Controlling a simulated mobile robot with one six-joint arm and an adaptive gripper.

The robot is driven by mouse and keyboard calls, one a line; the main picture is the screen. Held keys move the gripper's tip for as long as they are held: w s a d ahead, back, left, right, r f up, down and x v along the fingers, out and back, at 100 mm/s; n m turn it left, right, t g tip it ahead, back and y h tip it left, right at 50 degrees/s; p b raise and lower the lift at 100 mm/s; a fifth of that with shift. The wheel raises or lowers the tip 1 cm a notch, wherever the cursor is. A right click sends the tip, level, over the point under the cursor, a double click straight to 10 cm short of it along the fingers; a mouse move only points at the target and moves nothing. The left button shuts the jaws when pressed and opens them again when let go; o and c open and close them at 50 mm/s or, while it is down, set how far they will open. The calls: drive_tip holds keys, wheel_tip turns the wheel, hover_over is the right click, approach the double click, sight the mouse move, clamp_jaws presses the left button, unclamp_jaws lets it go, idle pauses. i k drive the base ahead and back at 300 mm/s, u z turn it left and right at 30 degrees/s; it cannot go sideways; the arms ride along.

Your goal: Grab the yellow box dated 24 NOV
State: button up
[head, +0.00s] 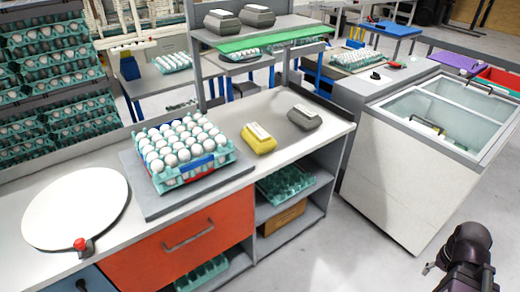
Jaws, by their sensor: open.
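A yellow box (259,139) with a pale label on top sits on the counter, between the stacked egg tray and a grey box. The label's date is too small to read. My gripper (431,269) is at the lower right, over the floor, far from the yellow box and apart from everything on the counter. Its small fingers are open, and I see nothing between them.
A grey box (304,117) stands right of the yellow one. A teal tray of white eggs (222,157) stands on a grey plate at left, beside a white disc (76,208). A white chest freezer (398,180) stands at right. Floor in front is clear.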

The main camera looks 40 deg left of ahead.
sight(261, 142)
drive_tip(key=z, duration=0.05)
drive_tip(key=k, duration=1.6)
drive_tip(key=u, duration=1.65)
drive_tip(key=i, duration=1)
